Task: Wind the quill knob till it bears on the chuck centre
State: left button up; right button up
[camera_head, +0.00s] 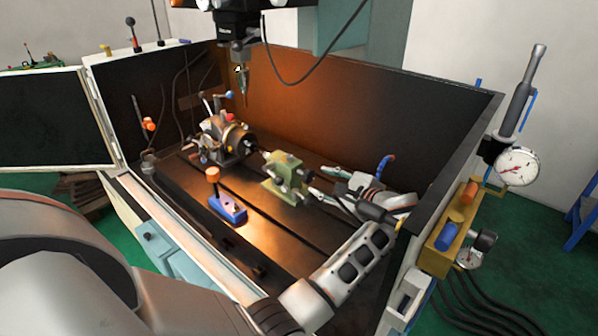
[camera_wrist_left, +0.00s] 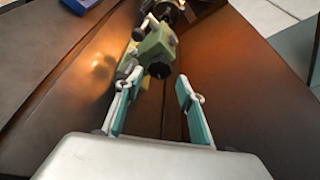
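The green tailstock (camera_head: 283,176) stands on the slotted machine table, with a dark round knob (camera_wrist_left: 160,70) on its near end in the left wrist view. The indexing chuck (camera_head: 228,138) is further left on the same table, facing the tailstock with a visible gap between them. My left gripper (camera_head: 317,182) comes in from the right and points at the tailstock's knob end. In the left wrist view its two teal-padded fingers (camera_wrist_left: 160,88) are apart with nothing between them. The knob appears just beyond the fingertips; contact is not seen. My right gripper is not in view.
A blue block with an orange knob (camera_head: 228,208) sits on the table (camera_head: 262,232) before the chuck. A spindle with a pointed tool (camera_head: 243,75) hangs above. Enclosure walls (camera_head: 360,95) surround the table. A dial gauge (camera_head: 517,166) stands at the right.

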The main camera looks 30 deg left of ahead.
aim_at(311, 177)
pick_arm(q)
jog(key=p+x, duration=0.1)
jog(key=x, duration=0.6)
jog(key=shift+w+a+f, duration=0.1)
jog(key=shift+a, duration=0.1)
jog(key=c, duration=0.8)
